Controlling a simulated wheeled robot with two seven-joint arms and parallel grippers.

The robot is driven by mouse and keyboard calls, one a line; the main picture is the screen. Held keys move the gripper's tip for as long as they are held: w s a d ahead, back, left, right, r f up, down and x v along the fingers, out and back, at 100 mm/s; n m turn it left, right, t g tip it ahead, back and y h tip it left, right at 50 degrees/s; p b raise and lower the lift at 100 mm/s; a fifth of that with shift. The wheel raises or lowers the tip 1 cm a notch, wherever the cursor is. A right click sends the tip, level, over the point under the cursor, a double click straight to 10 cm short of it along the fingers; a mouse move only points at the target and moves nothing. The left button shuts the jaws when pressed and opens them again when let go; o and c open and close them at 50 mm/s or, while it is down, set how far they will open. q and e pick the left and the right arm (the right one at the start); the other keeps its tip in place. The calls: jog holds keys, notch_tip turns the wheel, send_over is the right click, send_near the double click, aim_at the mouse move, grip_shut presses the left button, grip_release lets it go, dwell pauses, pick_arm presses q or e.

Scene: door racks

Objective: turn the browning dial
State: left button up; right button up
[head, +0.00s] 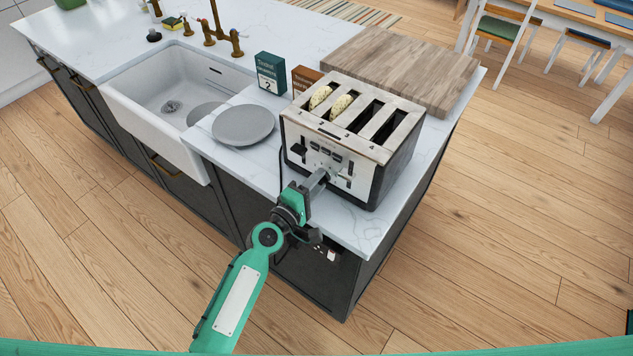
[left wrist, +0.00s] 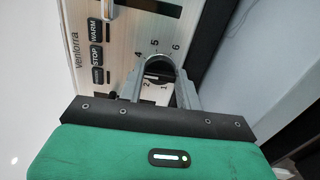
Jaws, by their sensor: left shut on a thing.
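The toaster (head: 352,152) stands on the near right corner of the white counter, its silver front panel facing me. Bread slices (head: 341,104) show in two of its slots on the left; the right slots look empty. My left gripper (head: 322,178) is at the lower front panel, shut on the browning dial. In the left wrist view the dial (left wrist: 159,66) sits between the two fingers, with printed numbers around it. The pointer mark on the dial is not clear. The gripper hides most of the dial in the head view. My right gripper is not in view.
A grey plate (head: 243,125) lies left of the toaster, beside the white sink (head: 150,125). A dark green box (head: 270,73) and a brown box (head: 305,77) stand behind. A wooden board (head: 400,65) lies behind the toaster.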

pick_arm(q)
jog(key=n+p, duration=0.1)
jog(key=n, duration=0.5)
jog(key=shift+n, duration=0.3)
jog(key=n+p, duration=0.1)
jog(key=n, duration=0.3)
jog(key=shift+p, duration=0.4)
jog(key=shift+n+p, duration=0.35)
jog(key=shift+n, duration=0.75)
jog(key=o, duration=1)
jog(key=shift+a, duration=0.1)
jog(key=shift+b+v, duration=1.65)
jog(key=shift+v, duration=5.25)
